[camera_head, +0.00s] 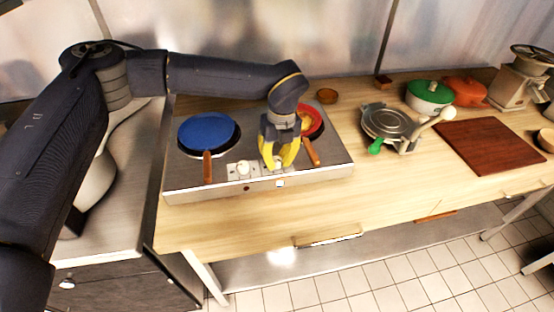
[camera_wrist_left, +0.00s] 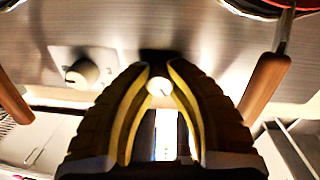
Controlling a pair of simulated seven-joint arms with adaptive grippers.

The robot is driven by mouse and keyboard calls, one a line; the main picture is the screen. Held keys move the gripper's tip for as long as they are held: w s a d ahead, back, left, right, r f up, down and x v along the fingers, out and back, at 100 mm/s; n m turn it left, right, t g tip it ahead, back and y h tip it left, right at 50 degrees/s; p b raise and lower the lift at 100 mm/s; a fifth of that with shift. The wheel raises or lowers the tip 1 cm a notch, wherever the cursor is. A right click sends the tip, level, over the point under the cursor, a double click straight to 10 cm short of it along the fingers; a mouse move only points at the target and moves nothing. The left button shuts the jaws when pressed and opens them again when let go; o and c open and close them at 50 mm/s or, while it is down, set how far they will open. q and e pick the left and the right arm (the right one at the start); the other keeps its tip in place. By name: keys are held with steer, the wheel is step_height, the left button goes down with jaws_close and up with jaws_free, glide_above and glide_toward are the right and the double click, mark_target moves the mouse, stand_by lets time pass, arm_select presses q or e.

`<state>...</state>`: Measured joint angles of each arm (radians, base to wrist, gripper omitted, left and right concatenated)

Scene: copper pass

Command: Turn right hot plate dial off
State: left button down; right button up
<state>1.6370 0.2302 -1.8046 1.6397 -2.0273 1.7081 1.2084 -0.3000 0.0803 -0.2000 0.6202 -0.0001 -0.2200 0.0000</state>
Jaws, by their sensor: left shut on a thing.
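The hot plate (camera_head: 335,165) is a steel unit with two burners on the wooden counter. Its right dial (camera_wrist_left: 159,87) is a small pale knob, seen between my left fingertips in the left wrist view; the fingers mostly hide it in the head view. My left gripper (camera_head: 278,165) has yellow fingers that point down at the front of the plate, shut on the right dial. The left dial (camera_head: 243,167) is a white knob on a square plate, just left of the fingers; it also shows in the left wrist view (camera_wrist_left: 82,73). My right gripper is not in view.
A blue pan (camera_head: 207,131) sits on the left burner. A red pan (camera_head: 316,122) sits on the right burner, its brown handle (camera_head: 311,153) close to the right of my fingers. A waffle iron (camera_head: 388,121), a green-lidded pot (camera_head: 429,91) and a cutting board (camera_head: 494,146) stand farther right.

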mark_target(277, 161)
arm_select(q)
steer(key=m, duration=0.6)
steer(key=shift+w, duration=0.15)
steer(key=m, duration=0.6)
steer(key=shift+m+t, duration=0.4)
steer(key=m, duration=0.6)
steer(key=shift+h, duration=0.3)
steer(key=m, duration=0.5)
steer(key=shift+s+d+m, duration=0.1)
steer(key=shift+s+m, duration=0.15)
steer(key=shift+m, duration=0.45)
steer(key=c, duration=1.1)
jaws_free()
steer(key=shift+o, duration=0.2)
step_height(277, 161, up, 12)
steer(key=shift+s, duration=0.45)
